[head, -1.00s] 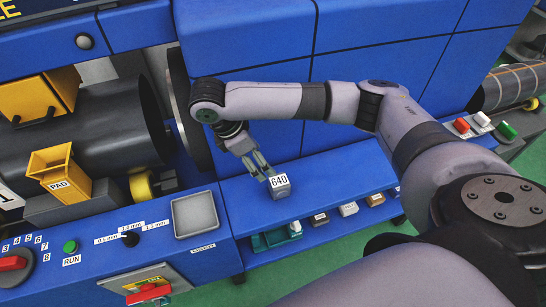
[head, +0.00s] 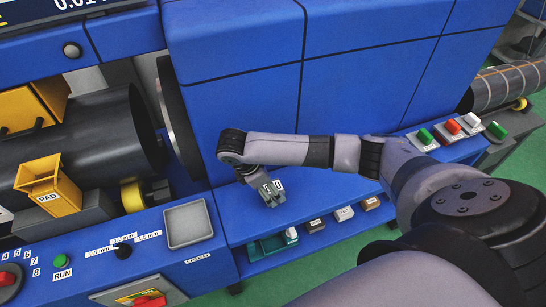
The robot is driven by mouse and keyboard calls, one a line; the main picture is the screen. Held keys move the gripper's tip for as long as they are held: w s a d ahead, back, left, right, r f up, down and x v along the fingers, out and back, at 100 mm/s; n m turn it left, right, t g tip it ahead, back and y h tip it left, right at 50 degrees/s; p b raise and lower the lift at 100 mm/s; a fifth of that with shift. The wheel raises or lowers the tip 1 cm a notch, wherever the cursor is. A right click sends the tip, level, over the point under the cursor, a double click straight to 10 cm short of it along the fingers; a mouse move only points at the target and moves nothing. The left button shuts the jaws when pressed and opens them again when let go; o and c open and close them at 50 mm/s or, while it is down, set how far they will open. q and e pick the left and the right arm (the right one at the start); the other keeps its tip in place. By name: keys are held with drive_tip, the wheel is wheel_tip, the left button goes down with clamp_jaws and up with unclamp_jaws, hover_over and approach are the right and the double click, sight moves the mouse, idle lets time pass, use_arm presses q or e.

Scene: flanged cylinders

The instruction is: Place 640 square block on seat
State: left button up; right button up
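The grey 640 block (head: 279,186) stands on the blue ledge in the middle of the head view. Its white label is partly covered, so only some of the digits show. My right gripper (head: 268,190) is down at the block, with a finger in front of the label. Whether the fingers press on the block is too small to tell. A square grey plate with a raised rim (head: 187,223) lies on the blue console to the left of the block; it looks like the seat, but its small label is unreadable. My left gripper is not in view.
A lower shelf holds a teal item (head: 266,247) and several small labelled blocks (head: 344,213). A yellow PAD bin (head: 50,190) and dark roller (head: 80,135) are at left. Console knobs (head: 124,251) sit beside the plate. Coloured switches (head: 452,127) are at right.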

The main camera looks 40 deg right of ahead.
drive_tip(key=shift+x, duration=1.6)
drive_tip(key=shift+w, duration=0.15)
clamp_jaws()
drive_tip(key=shift+r, duration=0.1)
